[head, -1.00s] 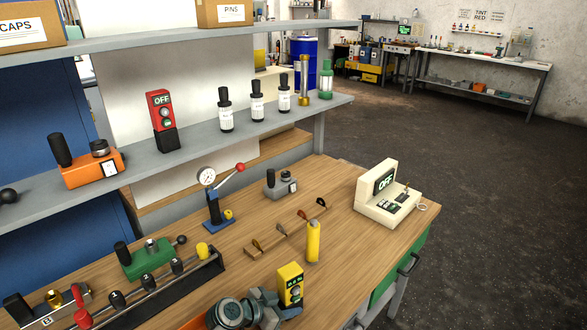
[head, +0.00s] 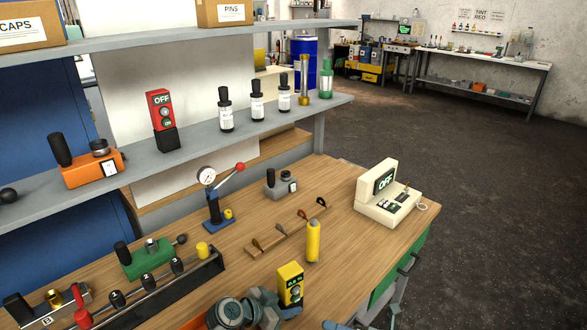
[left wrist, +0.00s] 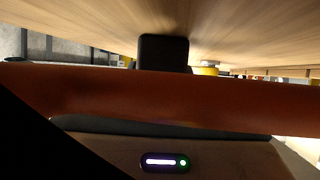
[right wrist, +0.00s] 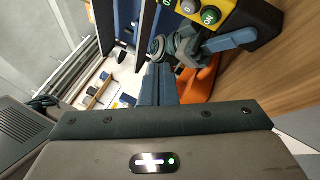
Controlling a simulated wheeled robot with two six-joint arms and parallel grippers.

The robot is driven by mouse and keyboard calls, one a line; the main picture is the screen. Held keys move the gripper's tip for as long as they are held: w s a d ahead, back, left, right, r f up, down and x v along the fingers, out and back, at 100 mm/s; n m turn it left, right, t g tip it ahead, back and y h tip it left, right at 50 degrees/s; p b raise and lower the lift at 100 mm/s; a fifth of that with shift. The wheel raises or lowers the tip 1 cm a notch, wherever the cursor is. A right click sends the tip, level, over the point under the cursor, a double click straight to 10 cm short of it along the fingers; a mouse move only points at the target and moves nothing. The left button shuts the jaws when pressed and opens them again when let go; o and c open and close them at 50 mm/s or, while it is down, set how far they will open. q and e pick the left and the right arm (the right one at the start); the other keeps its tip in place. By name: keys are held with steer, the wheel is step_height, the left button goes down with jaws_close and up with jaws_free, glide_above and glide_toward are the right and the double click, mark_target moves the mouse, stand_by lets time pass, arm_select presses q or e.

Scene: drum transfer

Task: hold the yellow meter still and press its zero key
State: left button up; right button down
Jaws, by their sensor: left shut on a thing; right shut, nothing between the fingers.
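The yellow meter (head: 291,284) stands upright at the front of the workbench in the head view, with a dark display showing green characters. In the right wrist view its yellow face (right wrist: 222,8) shows a green round key and a paler round key. My left gripper (head: 281,311) is shut on the meter's low dark base, from the left; its blue finger shows in the right wrist view (right wrist: 235,39). My right gripper (right wrist: 166,68) is shut and empty, below the meter's face in its own view, apart from the keys. In the left wrist view an orange bar hides most of the hold.
A yellow cylinder (head: 313,240) stands behind the meter. A rack of black knobs (head: 146,290) lies to the left, and a cream OFF device (head: 386,196) stands at the right. A gauge press (head: 213,205) is farther back. Bare wood lies right of the meter.

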steer(key=n+g, duration=0.1)
steer(key=n, duration=0.1)
glide_toward(286, 292)
steer(key=shift+x, duration=2)
steer(key=shift+s+a+r, duration=0.1)
stand_by(0.5)
steer(key=shift+w+a, duration=0.15)
steer(key=shift+w, duration=0.1)
steer(key=shift+s, duration=0.1)
steer(key=shift+s+d, duration=0.25)
stand_by(0.4)
